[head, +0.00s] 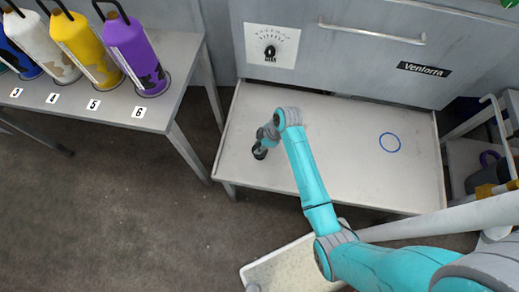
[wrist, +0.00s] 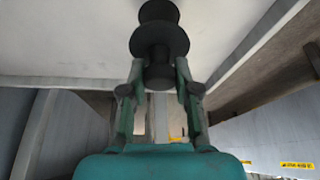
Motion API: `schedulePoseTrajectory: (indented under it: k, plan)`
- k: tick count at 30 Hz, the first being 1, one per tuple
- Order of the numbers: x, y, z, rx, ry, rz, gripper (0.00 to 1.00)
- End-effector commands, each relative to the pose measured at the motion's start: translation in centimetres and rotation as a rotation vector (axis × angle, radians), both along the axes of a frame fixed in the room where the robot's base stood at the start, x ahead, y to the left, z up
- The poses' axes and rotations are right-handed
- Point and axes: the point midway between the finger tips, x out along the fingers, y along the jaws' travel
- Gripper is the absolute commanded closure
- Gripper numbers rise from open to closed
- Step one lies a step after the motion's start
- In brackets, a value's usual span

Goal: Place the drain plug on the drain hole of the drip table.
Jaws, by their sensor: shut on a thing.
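The drain plug (wrist: 159,38) is black, with a wide round flange and a narrower stem. My gripper (wrist: 159,82) is shut on its stem, with one finger on each side. In the head view the plug (head: 259,153) is a small dark shape under my gripper (head: 264,140), over the left part of the drip table (head: 340,165). I cannot tell whether the plug touches the table. The table top is pale and flat, with a blue ring (head: 390,142) on its right half.
A grey panel with a dial (head: 270,51) and a handle (head: 372,32) rises behind the table. A bench (head: 175,85) with several numbered coloured cylinders stands at left. A shelf frame (head: 490,125) is at right. The table is clear between the plug and the ring, except for my arm.

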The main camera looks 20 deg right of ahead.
Motion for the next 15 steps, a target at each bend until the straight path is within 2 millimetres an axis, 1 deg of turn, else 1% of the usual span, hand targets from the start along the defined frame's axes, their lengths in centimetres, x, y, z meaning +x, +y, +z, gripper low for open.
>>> schedulePoseTrajectory:
  k: [7, 10, 15]
  plan:
    - [0.0, 0.0, -3.3, 0.0, 0.002, 0.0, 1.0]
    - [0.0, 0.0, -3.9, 0.001, 0.001, -0.001, 1.0]
    - [0.0, 0.0, -4.0, 0.0, 0.0, 0.0, 1.0]
